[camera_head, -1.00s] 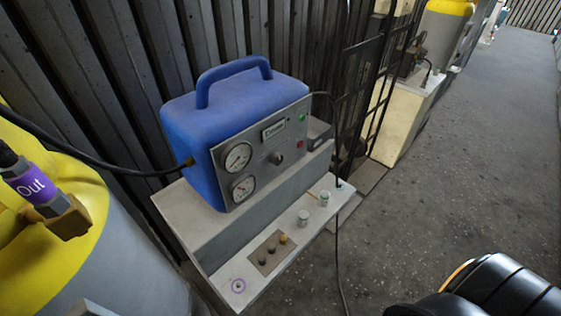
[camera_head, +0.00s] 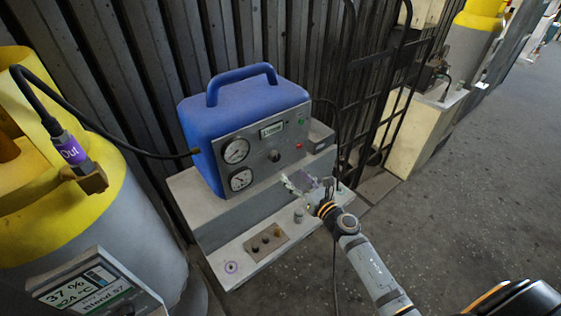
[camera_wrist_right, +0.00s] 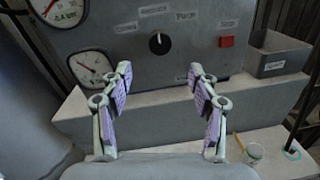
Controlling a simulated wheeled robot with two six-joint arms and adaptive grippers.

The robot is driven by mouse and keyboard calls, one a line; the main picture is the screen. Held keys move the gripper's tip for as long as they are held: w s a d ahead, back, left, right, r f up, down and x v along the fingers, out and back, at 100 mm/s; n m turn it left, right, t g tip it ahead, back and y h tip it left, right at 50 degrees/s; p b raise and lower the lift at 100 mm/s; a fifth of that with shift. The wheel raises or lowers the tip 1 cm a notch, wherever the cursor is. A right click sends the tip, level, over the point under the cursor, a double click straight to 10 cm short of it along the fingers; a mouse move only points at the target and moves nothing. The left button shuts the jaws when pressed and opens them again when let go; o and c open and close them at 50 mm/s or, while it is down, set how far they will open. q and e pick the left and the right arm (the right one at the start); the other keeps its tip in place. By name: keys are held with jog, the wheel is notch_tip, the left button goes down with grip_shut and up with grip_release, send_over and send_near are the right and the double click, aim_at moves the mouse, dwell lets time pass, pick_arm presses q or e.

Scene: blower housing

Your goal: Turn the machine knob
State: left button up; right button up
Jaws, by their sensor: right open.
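The blue machine (camera_head: 245,105) stands on a grey stepped bench by the dark ribbed wall, with a grey front panel. Its small black knob (camera_head: 274,156) is in the middle of the panel; in the right wrist view the knob (camera_wrist_right: 159,43) has a white pointer line pointing about straight up. My right gripper (camera_head: 305,183) is in front of the panel, a little below and right of the knob. In the right wrist view the gripper (camera_wrist_right: 160,80) is open and empty, its fingers apart below the knob, not touching it. My left gripper is not in view.
Two gauges (camera_head: 236,151) sit left of the knob and a red button (camera_wrist_right: 227,42) sits right of it. A grey open box (camera_wrist_right: 274,55) is beside the machine. A yellow-topped cylinder (camera_head: 130,215) stands at left with a hose. The lower bench ledge (camera_head: 255,265) carries small jars and buttons.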

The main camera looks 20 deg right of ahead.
aim_at(277, 158)
jog(key=x, duration=0.9)
jog(key=shift+w+a+p, duration=0.1)
jog(key=shift+w+p, duration=0.2)
jog(key=shift+p, duration=0.1)
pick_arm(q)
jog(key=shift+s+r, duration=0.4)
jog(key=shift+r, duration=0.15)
pick_arm(e)
jog(key=c, duration=1.2)
jog(key=shift+o, duration=0.2)
